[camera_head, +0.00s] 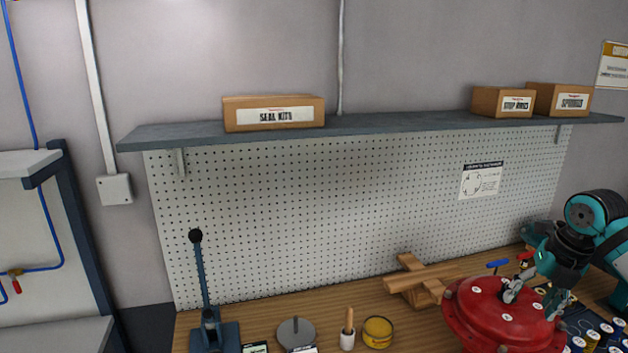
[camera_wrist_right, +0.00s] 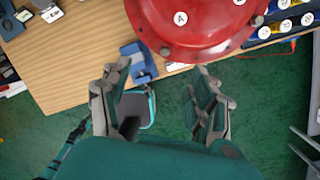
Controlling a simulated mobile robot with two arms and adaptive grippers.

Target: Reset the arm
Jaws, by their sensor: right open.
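A round red casing (camera_head: 482,318) with white labels and bolts along its rim sits at the right of the wooden bench. It also shows at the top of the right wrist view (camera_wrist_right: 185,28). My right gripper (camera_head: 534,296) is open and overlaps the right part of the casing in the head view; contact cannot be told. In the right wrist view its fingers (camera_wrist_right: 160,100) are apart with nothing held between them, and the casing lies beyond them. A small blue part (camera_wrist_right: 139,62) shows beside the casing at the bench edge. My left gripper is not recognisable in either view.
A blue lever stand (camera_head: 202,285) with a black knob stands at the bench's left. A grey disc (camera_head: 296,332), a brush pot (camera_head: 347,335), a yellow tin (camera_head: 378,331) and crossed wooden blocks (camera_head: 410,282) stand between. A shelf (camera_head: 400,123) with boxes hangs above.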

